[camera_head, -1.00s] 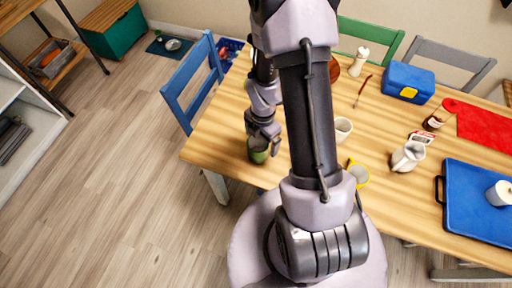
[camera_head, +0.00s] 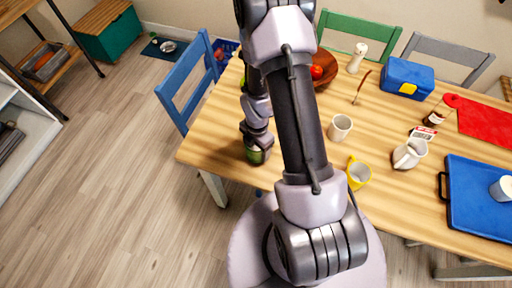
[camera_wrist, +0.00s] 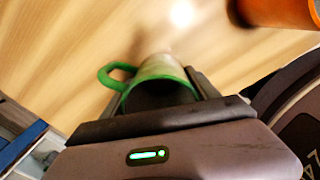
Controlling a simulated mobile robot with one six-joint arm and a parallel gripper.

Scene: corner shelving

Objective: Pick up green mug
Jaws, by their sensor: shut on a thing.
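The green mug (camera_head: 256,156) is at the left front part of the wooden table in the head view, under my gripper (camera_head: 257,142). In the wrist view the green mug (camera_wrist: 158,78) shows its green rim, a green handle to the left and a paler body. My gripper (camera_wrist: 165,92) is shut on the mug, with a finger on each side. Whether the mug touches the table or is slightly above it, I cannot tell.
On the table (camera_head: 215,140) stand a white cup (camera_head: 340,127), a yellow mug (camera_head: 358,173), a white jug (camera_head: 409,154), a blue box (camera_head: 407,80) and a blue tray (camera_head: 478,205). A bowl (camera_head: 325,69) is behind my arm. A blue chair (camera_head: 187,85) stands at the left edge.

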